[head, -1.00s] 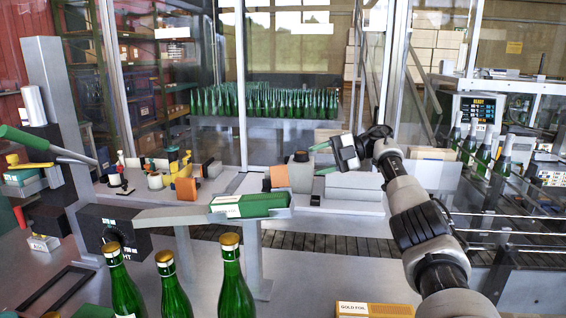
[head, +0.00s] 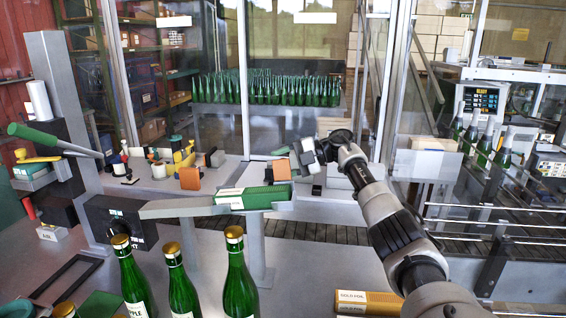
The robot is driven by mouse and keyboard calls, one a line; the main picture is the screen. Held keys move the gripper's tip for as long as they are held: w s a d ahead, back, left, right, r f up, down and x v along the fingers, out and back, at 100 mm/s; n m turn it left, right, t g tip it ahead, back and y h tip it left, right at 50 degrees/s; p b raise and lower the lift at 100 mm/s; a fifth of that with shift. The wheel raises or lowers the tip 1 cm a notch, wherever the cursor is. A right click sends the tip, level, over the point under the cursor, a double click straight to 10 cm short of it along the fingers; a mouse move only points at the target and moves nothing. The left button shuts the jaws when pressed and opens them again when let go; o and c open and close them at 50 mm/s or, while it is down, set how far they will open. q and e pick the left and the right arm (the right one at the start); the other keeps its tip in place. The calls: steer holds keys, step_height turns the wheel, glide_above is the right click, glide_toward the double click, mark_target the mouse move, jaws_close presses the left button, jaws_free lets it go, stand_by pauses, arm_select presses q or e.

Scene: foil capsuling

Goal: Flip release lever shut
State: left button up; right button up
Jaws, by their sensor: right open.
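A short green piece (head: 282,151), which may be the release lever's handle, shows above the orange block (head: 282,169) at the back station. My right gripper (head: 304,156) is just right of it, over the station. The gripper is open; I cannot tell whether it touches the green piece, and nothing shows between its fingers. The gripper and wrist hide much of the station behind them. A larger lever with a long green handle (head: 32,135) slants down rightward from the grey post at the left. My left gripper is not in view.
A green box (head: 258,201) lies on the grey arm-like shelf in the middle. Several green bottles with gold tops (head: 183,285) stand in front. A gold foil box (head: 368,302) lies at the front right. Clear table lies between bottles and foil box.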

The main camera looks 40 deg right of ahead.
mark_target(278, 190)
steer(key=shift+f, duration=0.1)
steer(key=c, duration=0.9)
